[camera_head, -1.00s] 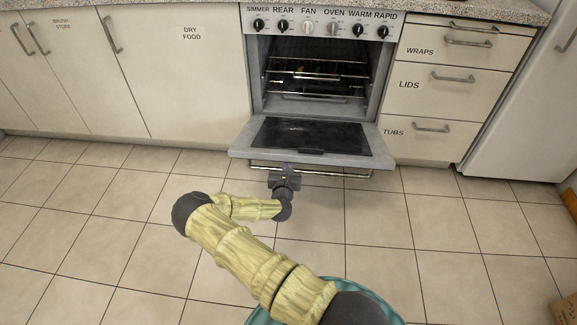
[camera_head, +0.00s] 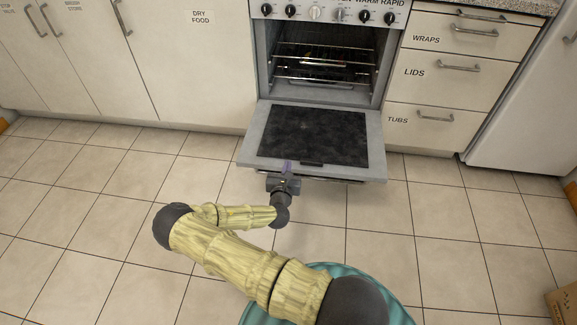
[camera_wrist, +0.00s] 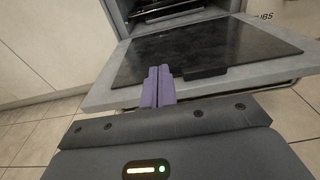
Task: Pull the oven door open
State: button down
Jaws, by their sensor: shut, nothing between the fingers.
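The oven door (camera_head: 255,158) is swung down and lies about flat, its dark glass panel facing up. In the wrist view the door (camera_wrist: 100,98) fills the upper middle, with a dark latch piece on its front edge. The oven cavity (camera_head: 318,75) stands open behind it with wire racks inside. My gripper (camera_head: 287,168) is at the door's front edge, left of the middle. In the wrist view its purple fingers (camera_wrist: 158,88) are together, empty, and overlap the door's front edge. I cannot tell whether they touch it. The handle bar is mostly hidden under the edge.
Drawers (camera_head: 436,67) marked wraps, lids and tubs stand right of the oven, and a white fridge (camera_head: 530,110) beyond them. Cupboards (camera_head: 190,70) run along the left. A cardboard box (camera_head: 564,308) sits at the lower right.

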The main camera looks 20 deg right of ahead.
dwell(0.3)
jog(key=s+a+r+m+g+y, duration=0.4)
jog(key=s+a+r+m+g, duration=0.2)
jog(key=s+r+m, duration=0.75)
jog(key=s+a+r+m+g+y, duration=0.55)
jog(key=s+r+m, duration=0.5)
jog(key=m, duration=0.55)
notch_tip(320, 180, up, 38)
jog(key=p, duration=3.8)
jog(key=shift+w+r+h, duration=0.15)
jog(key=shift+w+h, duration=0.05)
jog(key=shift+h, duration=0.25)
